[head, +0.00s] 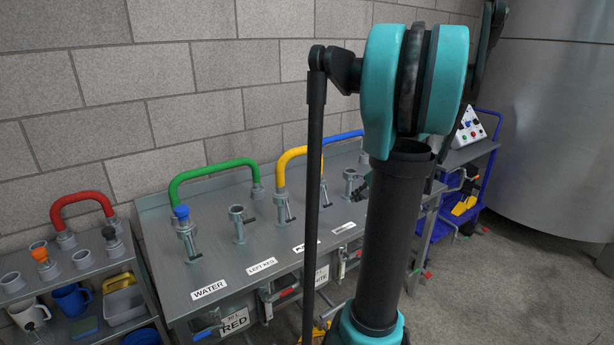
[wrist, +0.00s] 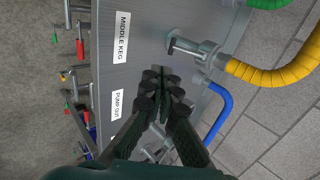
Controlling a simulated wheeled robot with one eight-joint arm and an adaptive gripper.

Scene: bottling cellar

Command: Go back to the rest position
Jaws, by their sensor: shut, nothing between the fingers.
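My gripper (wrist: 164,78) is shut and empty in the wrist view. Its fingers meet over the grey metal bench (wrist: 110,65), near the MIDDLE KEG label (wrist: 121,37) and the PUMP OUT label (wrist: 117,104). A metal pipe fitting (wrist: 190,46) with the yellow hose (wrist: 270,72) lies just beyond the fingertips; I cannot tell whether they touch. In the head view, my arm stands in front of the right part of the bench (head: 225,265) and mostly hides my gripper.
Green (head: 205,168), yellow (head: 290,158) and blue (head: 342,137) hoses arch over the bench's back edge. A side shelf (head: 95,265) with a red hose (head: 80,200) stands left. A blue trolley (head: 490,170) and a steel tank (head: 555,120) stand right. Floor is clear at lower right.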

